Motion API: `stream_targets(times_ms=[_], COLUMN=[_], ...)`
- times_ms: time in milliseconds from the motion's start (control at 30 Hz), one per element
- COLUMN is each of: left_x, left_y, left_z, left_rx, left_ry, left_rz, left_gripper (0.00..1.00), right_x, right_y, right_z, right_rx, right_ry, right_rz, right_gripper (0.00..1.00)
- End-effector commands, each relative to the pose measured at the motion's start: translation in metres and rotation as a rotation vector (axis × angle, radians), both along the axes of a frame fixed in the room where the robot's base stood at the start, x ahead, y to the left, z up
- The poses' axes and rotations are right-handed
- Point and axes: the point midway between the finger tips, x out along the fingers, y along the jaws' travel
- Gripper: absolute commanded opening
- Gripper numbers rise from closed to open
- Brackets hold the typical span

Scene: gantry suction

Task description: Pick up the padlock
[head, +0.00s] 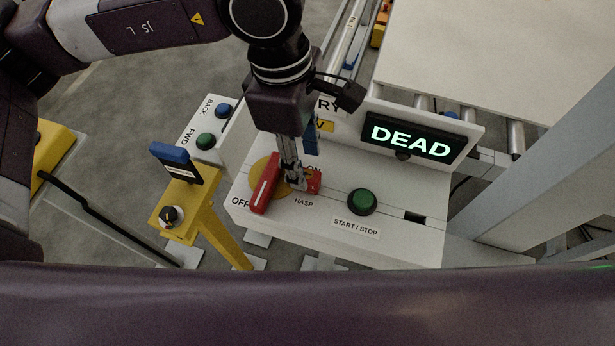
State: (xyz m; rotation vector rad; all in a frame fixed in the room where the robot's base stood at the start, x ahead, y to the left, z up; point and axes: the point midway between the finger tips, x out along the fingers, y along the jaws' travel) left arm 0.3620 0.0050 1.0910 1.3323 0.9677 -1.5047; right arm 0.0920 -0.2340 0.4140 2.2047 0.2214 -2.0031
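My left gripper (295,180) points down at the white control console (400,225), beside the red switch handle (264,186) on its yellow disc. A small red body (314,181), which looks like the padlock, sits right at the fingertips, above the "HASP" label. The gripper partly hides it. The fingers are seen nearly edge-on, so I cannot tell whether they are open or closed on it. My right gripper is not in view.
A green START/STOP button (362,201) and a lit "DEAD" display (411,138) are right of the gripper. A yellow post (205,215) with a blue-topped box (176,160) stands at left. A grey column (545,165) rises at right.

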Motion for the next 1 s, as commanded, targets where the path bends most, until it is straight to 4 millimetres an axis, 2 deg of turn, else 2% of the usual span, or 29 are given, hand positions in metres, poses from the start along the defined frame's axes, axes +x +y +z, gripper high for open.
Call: stream_targets(times_ms=[133, 300, 600, 967, 1000], left_x=[-0.002, -0.002, -0.002, -0.002, -0.002], left_y=[-0.002, -0.005, -0.006, -0.006, -0.006], left_z=[-0.016, -0.040, -0.048, -0.048, -0.048], left_rx=[0.003, 0.002, 0.000, 0.001, 0.001], left_ry=[0.004, 0.003, -0.001, -0.001, -0.001], left_rz=[0.000, 0.001, 0.000, 0.000, 0.000], left_gripper=[0.39, 0.39, 0.39, 0.01, 0.00], right_x=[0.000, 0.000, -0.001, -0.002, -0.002], right_y=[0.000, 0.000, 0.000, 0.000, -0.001], right_z=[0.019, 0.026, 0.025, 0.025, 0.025], right_rx=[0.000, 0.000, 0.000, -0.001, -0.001], right_ry=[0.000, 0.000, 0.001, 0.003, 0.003], right_rz=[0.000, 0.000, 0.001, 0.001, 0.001], right_gripper=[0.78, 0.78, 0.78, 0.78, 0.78])
